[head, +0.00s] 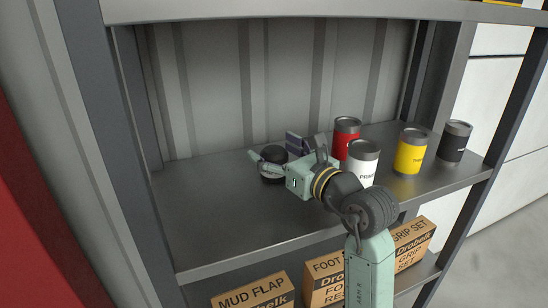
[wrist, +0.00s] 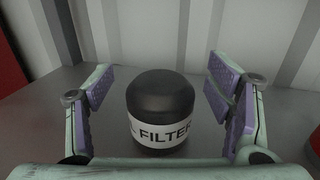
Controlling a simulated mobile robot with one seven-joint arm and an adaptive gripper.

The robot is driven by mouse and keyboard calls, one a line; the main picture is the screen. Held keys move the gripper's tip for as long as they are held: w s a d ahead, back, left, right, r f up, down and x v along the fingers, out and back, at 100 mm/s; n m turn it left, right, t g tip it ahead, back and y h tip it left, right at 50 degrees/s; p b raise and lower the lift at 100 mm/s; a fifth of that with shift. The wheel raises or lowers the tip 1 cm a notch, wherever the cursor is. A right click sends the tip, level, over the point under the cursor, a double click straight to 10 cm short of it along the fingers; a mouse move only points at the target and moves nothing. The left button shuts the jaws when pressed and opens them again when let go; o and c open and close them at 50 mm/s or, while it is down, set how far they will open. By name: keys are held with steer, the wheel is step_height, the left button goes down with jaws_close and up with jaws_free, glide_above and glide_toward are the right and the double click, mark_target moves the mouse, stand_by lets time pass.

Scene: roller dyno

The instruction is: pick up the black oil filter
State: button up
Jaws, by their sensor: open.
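The black oil filter (wrist: 161,97) stands upright on the grey metal shelf, with a white label reading "FILTER" around its lower part. In the wrist view it sits between the two purple-padded fingers of my gripper (wrist: 162,100), with a gap on each side. In the head view the filter (head: 272,158) is at the back left of the shelf and is partly hidden by my gripper (head: 279,154). My gripper is open and holds nothing.
On the same shelf (head: 220,230) to the right stand a red can (head: 345,134), a white can (head: 363,160), a yellow can (head: 411,152) and a black can (head: 455,142). Cardboard boxes (head: 255,295) fill the shelf below. The shelf's front left is clear.

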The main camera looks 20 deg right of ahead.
steer(key=shift+w, duration=0.25)
steer(key=shift+c, duration=0.5)
steer(key=c, duration=1.3)
